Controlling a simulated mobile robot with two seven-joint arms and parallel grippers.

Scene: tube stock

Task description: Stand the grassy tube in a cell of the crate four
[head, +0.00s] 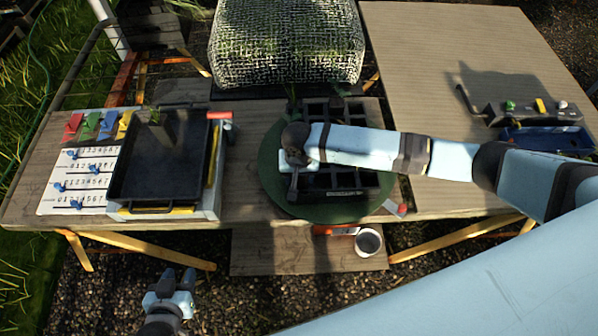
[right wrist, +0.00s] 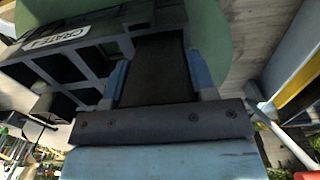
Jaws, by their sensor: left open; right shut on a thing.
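Crate four (head: 345,180) is a black crate with open cells on a round green disc (head: 270,190). Its "CRATE 4" label shows in the right wrist view (right wrist: 62,37). My right gripper (head: 297,165) is over the crate's left part. In the right wrist view its blue fingers (right wrist: 157,80) are shut on a dark part that seems to be the crate's own. My left gripper (head: 175,281) is open and empty, low in front of the table. I cannot pick out the grassy tube for sure; a small green thing (head: 154,116) shows at the black tray's back.
The black tray (head: 165,165) stands left of the disc, by a white numbered board (head: 78,180) with blue sliders. A mesh-covered block (head: 287,45) is behind. A grey cup (head: 368,241) sits on a low front shelf. The right table top is mostly clear.

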